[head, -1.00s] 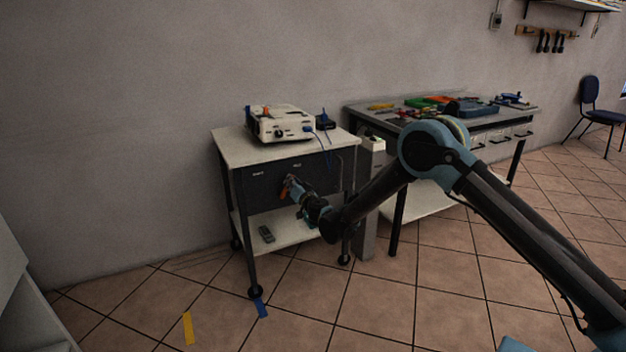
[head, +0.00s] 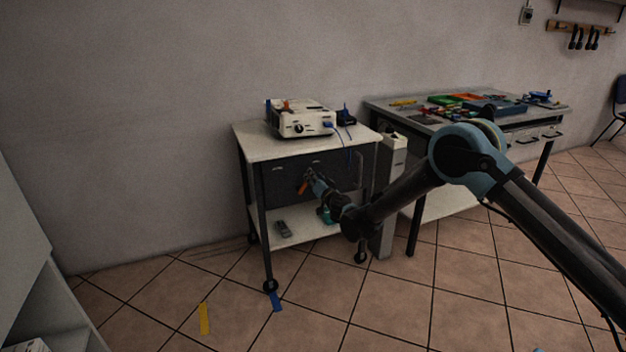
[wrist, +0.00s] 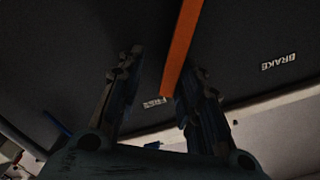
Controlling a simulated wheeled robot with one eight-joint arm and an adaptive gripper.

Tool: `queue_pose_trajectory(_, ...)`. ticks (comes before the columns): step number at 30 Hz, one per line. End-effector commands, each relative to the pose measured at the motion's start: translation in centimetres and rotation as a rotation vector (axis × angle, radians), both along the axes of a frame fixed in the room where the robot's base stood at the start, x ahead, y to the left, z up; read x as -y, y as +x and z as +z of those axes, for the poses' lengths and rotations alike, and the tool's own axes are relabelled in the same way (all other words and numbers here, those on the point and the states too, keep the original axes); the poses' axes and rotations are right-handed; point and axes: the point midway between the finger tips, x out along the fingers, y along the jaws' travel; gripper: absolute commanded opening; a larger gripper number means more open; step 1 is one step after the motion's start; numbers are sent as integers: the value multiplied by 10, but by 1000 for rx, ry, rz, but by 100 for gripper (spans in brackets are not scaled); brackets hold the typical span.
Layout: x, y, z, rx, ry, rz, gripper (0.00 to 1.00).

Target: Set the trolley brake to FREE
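The trolley (head: 249,133) stands against the wall with a dark front panel (head: 272,183). An orange brake lever (head: 303,187) is on that panel, beside my gripper (head: 309,174). In the wrist view the orange lever (wrist: 183,48) runs down from the top edge. Its lower end appears close to the FREE label (wrist: 155,103); the BRAKE label (wrist: 278,62) is farther right. My gripper (wrist: 160,80) is open, one finger on each side of the lever's lower end. The lever looks nearer the right finger; I cannot tell whether they touch. The lever's upper end is out of the wrist view.
A white device (head: 302,121) with a blue cable sits on the trolley top. A grey remote-like object (head: 283,228) lies on the lower shelf. A workbench (head: 380,108) with tools and a pale post (head: 392,155) stand to the right. Floor is open in front.

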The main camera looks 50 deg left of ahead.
Motion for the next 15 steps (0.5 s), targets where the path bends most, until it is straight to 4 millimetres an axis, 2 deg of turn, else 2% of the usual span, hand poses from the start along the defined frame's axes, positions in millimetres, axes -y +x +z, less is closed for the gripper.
queue_pose_trajectory(8,2,-6,0,0,0,7,33)
queue_pose_trajectory(11,11,-10,0,0,0,9,33)
queue_pose_trajectory(15,34,-17,0,0,0,9,33)
